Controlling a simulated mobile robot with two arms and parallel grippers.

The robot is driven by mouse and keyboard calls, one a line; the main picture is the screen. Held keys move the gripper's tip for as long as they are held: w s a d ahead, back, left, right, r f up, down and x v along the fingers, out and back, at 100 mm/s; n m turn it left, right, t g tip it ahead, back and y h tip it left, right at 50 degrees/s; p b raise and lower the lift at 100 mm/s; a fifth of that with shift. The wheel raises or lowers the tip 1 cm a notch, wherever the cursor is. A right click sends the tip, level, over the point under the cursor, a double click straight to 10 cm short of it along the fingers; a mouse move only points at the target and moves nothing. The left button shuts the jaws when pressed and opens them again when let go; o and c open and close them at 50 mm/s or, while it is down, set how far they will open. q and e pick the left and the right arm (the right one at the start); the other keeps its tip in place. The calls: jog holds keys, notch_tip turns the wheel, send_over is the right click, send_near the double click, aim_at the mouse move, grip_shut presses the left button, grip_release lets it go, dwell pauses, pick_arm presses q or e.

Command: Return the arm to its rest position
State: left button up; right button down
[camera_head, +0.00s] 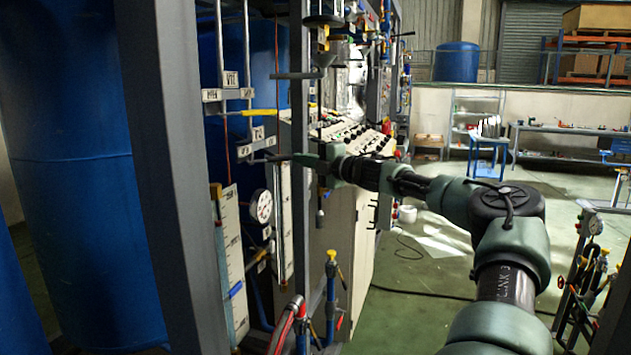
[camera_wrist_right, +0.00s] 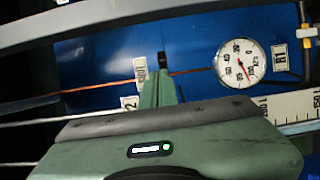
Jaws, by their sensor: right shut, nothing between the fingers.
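My right arm (camera_head: 505,225) comes in from the lower right of the head view and reaches left across the middle to the rig. My right gripper (camera_head: 285,159) points left in front of the rig's frame, near the labelled valve tags. Its fingers look closed together, with nothing held. In the right wrist view the green fingers (camera_wrist_right: 161,88) stand together in front of a blue surface. I cannot tell whether they touch anything. My left gripper is not in either view.
A round gauge (camera_head: 261,206) and a white scale (camera_head: 232,262) sit beside the grey post (camera_head: 185,160). The gauge also shows in the wrist view (camera_wrist_right: 240,62). A control panel (camera_head: 360,140) stands behind the gripper. Valves (camera_head: 332,268) rise below it. Open green floor (camera_head: 415,315) lies right of the rig.

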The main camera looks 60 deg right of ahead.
jog(key=s+b, duration=0.1)
jog(key=s+a+b, duration=0.1)
jog(key=s, duration=0.1)
jog(key=s+a+b, duration=0.1)
jog(key=s, duration=0.1)
jog(key=shift+s+a, duration=0.1)
jog(key=shift+s, duration=0.15)
jog(key=shift+f, duration=0.15)
